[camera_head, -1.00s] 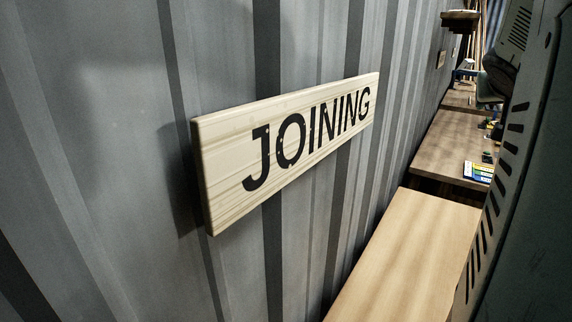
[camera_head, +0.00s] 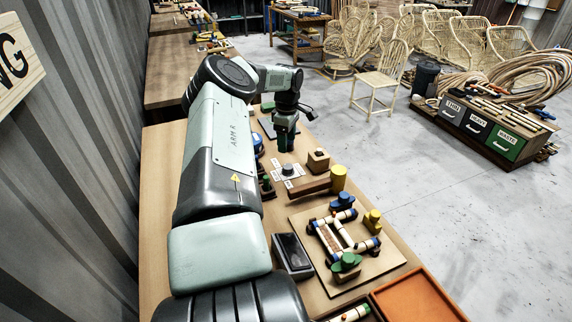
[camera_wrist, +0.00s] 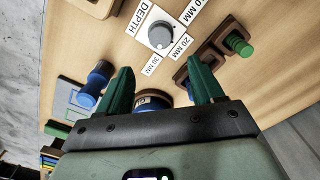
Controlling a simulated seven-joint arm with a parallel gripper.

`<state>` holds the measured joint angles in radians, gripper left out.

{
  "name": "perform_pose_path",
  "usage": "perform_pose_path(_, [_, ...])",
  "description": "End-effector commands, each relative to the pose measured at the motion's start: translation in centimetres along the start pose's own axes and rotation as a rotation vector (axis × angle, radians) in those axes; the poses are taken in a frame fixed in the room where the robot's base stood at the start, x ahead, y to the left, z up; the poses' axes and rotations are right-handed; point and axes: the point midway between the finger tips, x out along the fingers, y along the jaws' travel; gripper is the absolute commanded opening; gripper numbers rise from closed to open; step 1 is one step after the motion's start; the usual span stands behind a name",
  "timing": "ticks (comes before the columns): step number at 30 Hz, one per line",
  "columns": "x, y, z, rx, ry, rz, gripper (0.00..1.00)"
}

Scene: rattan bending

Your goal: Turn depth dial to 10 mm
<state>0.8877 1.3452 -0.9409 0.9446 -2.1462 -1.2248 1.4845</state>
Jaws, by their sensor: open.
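The depth dial (camera_wrist: 160,36) is a round grey knob on a pale base on the wooden bench. In the wrist view the cards DEPTH (camera_wrist: 132,17), 20 MM (camera_wrist: 181,46) and 30 MM (camera_wrist: 151,65) surround it; another card (camera_wrist: 198,12) is partly cut off. I cannot tell which card the dial points at. It also shows in the head view (camera_head: 288,169). My gripper (camera_wrist: 160,82) is open, its two green fingers empty and apart from the dial. In the head view my gripper (camera_head: 286,146) hangs over the bench beyond the dial.
Close to the fingers are a blue peg (camera_wrist: 97,80) and a green knob (camera_wrist: 238,44) on a brown block.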

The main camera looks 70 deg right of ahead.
Motion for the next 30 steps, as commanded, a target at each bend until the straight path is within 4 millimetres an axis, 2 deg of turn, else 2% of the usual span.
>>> perform_pose_path(5, [2.0,-0.1,0.2,0.0,-0.01,-0.01,0.67])
perform_pose_path(12, [6.7,-0.2,0.3,-0.001,-0.008,-0.009,0.67])
perform_pose_path(18, [9.6,-0.2,0.2,-0.002,-0.007,-0.007,0.67])
perform_pose_path(22, [10.6,-0.2,0.2,-0.002,-0.006,-0.007,0.67])
perform_pose_path(30, [10.9,-0.2,0.2,-0.002,-0.005,-0.005,0.67])
